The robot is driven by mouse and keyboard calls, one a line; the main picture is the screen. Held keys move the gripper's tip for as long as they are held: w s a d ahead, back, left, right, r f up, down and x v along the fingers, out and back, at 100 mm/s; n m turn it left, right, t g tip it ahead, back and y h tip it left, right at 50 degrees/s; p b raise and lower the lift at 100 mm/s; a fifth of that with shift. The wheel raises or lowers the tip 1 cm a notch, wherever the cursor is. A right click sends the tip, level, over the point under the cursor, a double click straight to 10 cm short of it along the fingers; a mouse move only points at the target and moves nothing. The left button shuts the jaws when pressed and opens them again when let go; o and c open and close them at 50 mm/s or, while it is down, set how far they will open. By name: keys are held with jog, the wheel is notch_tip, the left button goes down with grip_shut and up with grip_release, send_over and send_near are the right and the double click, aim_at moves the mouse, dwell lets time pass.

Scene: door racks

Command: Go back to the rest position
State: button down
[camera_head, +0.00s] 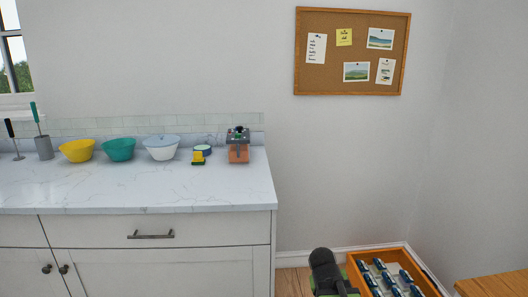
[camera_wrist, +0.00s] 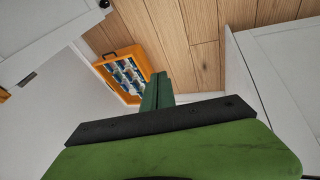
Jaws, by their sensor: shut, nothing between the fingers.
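My gripper (camera_wrist: 157,91) shows in the wrist view as two green fingers held together, shut and empty, above the wood floor. A wooden crate (camera_wrist: 149,69) lies beyond the fingertips in that view, with several blue and white items inside. In the head view, a dark part of my arm with some green shows at the bottom, left of the same crate (camera_head: 356,262). The fingers cannot be made out there.
A white marble counter (camera_head: 130,187) on cabinets fills the left. It holds a yellow bowl (camera_head: 77,151), a teal bowl (camera_head: 118,149), a white bowl (camera_head: 161,150) and small items. A wooden tabletop (camera_head: 495,287) is at lower right. A corkboard (camera_head: 320,75) hangs on the wall.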

jog(key=s+a+g+y+p, duration=0.2)
jog(key=s+a+g+y, duration=0.15)
jog(key=s+a, duration=0.4)
notch_tip(320, 180, up, 19)
jog(key=p, duration=1.9)
jog(key=shift+d, duration=0.3)
